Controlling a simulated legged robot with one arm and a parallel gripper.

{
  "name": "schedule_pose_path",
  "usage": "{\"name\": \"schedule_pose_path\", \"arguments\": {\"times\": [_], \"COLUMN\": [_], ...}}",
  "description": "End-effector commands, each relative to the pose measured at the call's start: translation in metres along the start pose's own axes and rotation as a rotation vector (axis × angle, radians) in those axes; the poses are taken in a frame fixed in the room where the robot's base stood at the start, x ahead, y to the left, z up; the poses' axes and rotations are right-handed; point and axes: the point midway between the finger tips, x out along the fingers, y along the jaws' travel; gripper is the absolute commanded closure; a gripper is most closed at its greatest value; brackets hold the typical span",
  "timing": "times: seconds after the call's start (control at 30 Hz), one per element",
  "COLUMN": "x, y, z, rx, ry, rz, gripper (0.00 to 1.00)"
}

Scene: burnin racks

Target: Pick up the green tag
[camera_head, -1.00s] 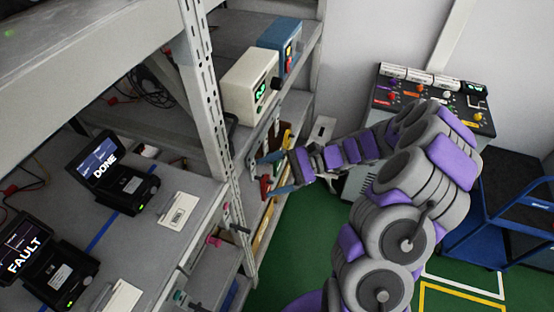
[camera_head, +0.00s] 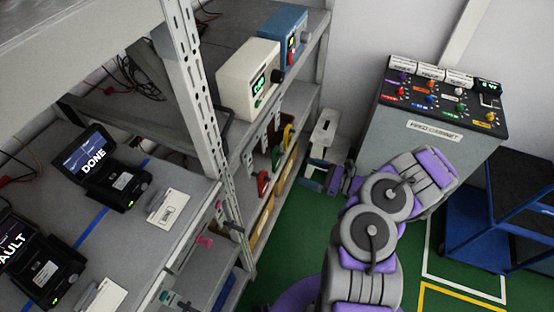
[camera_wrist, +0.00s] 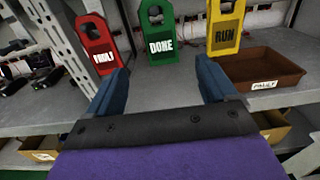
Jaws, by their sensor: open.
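The green tag (camera_wrist: 158,30) hangs upright in the wrist view, marked DONE, with a hole near its top. It is between a red tag (camera_wrist: 97,45) marked FAULT and a yellow tag (camera_wrist: 225,27) marked RUN. My gripper (camera_wrist: 161,80) is open and empty, its two blue fingers spread apart in front of and below the green tag, not touching it. In the head view my gripper (camera_head: 312,182) is at the end of the lowered arm, beside the rack's shelf edge.
A brown tray (camera_wrist: 265,80) sits on the shelf at right. A metal rack post (camera_head: 200,90) stands at left. The feed cabinet (camera_head: 440,120) stands behind my arm, and a blue cart (camera_head: 490,220) is at right. Green floor (camera_head: 290,235) is clear below.

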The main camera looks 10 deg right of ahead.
Motion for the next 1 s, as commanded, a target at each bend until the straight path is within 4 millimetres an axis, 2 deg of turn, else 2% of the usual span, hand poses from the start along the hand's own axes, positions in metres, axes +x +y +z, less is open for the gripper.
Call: {"name": "schedule_pose_path", "arguments": {"times": [0.1, 0.4, 0.67, 1.0], "x": [0.025, 0.076, 0.095, 0.137], "y": [0.001, -0.003, -0.002, -0.002], "z": [-0.003, -0.001, 0.0, 0.003], "rx": [0.004, 0.001, 0.0, 0.003], "ry": [-0.002, -0.006, -0.003, -0.004], "rz": [0.005, 0.004, 0.003, 0.003], "gripper": [0.15, 0.15, 0.15, 0.15]}}
